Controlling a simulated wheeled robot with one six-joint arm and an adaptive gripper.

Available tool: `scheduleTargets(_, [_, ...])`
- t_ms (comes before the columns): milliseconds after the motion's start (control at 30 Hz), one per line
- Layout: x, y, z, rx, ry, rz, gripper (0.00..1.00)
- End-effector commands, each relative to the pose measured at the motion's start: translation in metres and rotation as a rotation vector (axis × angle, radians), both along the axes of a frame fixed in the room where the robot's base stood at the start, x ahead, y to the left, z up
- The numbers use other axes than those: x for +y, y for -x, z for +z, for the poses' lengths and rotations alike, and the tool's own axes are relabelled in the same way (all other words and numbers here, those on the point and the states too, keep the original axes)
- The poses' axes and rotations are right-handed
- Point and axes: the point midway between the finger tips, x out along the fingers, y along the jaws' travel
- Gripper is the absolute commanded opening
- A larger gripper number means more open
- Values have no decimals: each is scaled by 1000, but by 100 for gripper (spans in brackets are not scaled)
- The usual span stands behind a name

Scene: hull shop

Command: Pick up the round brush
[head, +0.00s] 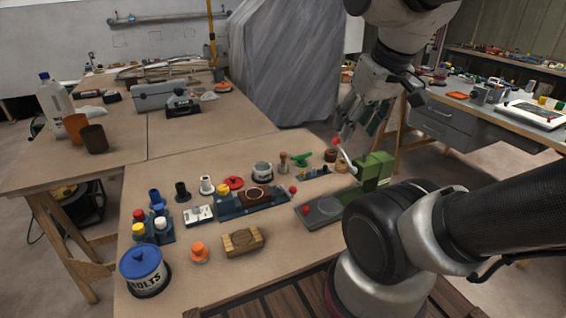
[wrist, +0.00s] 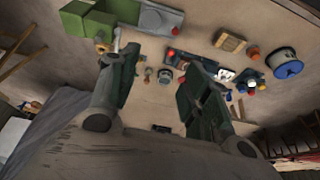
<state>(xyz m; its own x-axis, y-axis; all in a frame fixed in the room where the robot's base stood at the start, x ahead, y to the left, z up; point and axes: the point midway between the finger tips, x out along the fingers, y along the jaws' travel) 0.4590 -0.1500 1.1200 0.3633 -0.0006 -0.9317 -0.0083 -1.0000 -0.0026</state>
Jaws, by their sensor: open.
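A small upright piece with a brown handle (head: 283,162) stands on the near workbench, between a grey tin and a green knob-like part. It looks most like the round brush, but it is too small to be sure. In the wrist view a small piece (wrist: 148,73) beside the tin seems to be the same one. My gripper (head: 358,132) is above the bench's back right edge, behind and right of it, fingers pointing down. In the wrist view my gripper (wrist: 166,60) has its two dark fingers wide apart with nothing between them; the piece lies below, apart from them.
The grey tin (head: 262,169) and the green part (head: 301,159) stand close beside the piece. A green machine (head: 376,168) with a red-tipped lever is at the right. A blue-lidded bolts tin (head: 144,270) is front left.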

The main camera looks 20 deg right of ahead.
Motion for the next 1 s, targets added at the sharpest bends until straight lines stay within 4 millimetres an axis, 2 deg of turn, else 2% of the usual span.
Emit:
scheduleTargets(133, [-5, -5, -20, 101, -2, -25, 49])
scheduleTargets(233, [-10, -21, -36, 204, -17, -55, 49])
scheduleTargets(367, [-11, -57, -60, 314, -83, -140, 49])
scheduleTargets(467, [-10, -93, -83, 370, -164, -298, 49])
scheduleTargets(667, [-11, -169, -142, 439, -346, -775, 49])
scheduleTargets(833, [-14, -234, -190, 451, -512, -1274, 49])
scheduleTargets(900, [-14, -259, -202, 438, -586, -1479, 49])
scheduleTargets(1000, [-13, -290, -201, 401, -699, -1728, 49])
